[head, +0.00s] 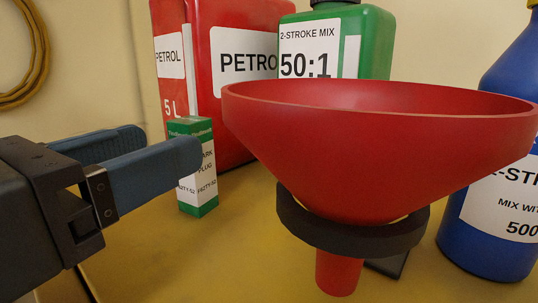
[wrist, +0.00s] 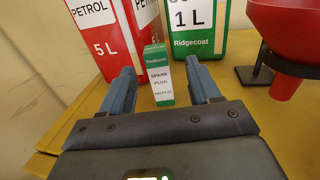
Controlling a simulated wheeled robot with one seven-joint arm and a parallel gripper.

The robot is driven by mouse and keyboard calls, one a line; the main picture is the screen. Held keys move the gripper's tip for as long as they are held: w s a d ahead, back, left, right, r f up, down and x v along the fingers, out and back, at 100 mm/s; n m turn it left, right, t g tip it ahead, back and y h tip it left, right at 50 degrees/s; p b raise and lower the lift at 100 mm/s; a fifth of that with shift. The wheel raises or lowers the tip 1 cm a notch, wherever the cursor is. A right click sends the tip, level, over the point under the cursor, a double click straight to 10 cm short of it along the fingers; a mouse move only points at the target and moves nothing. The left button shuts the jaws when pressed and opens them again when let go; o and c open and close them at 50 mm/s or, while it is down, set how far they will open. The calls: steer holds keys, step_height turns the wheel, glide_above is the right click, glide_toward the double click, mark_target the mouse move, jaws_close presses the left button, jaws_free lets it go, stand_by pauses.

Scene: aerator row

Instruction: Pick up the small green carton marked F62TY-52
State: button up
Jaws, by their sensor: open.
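The small green and white carton (head: 198,167) stands upright on the yellow surface, with "SPARK PLUG" partly readable and a code ending in TY-52 low on its side. In the wrist view the carton (wrist: 158,79) stands ahead of my gripper, between the lines of the two fingers. My gripper (head: 170,150) comes in from the left in the head view, its blue fingers apart and empty. One finger covers part of the carton's left side there. In the wrist view the gripper (wrist: 163,88) is open, with a finger at each side of the carton; I cannot tell whether the tips reach past it.
A red petrol can (head: 236,100) and a green 2-stroke can (head: 377,40) stand behind the carton. A red funnel (head: 360,150) in a black ring holder (head: 350,236) stands right of it. A blue bottle (head: 510,130) is far right. The yellow surface (wrist: 225,150) is clear nearer me.

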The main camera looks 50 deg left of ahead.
steer(key=x, duration=0.3)
steer(key=p+x, duration=0.1)
steer(key=x, duration=0.2)
steer(key=shift+a+r, duration=0.1)
steer(key=shift+a, duration=0.15)
steer(key=c, duration=1.1)
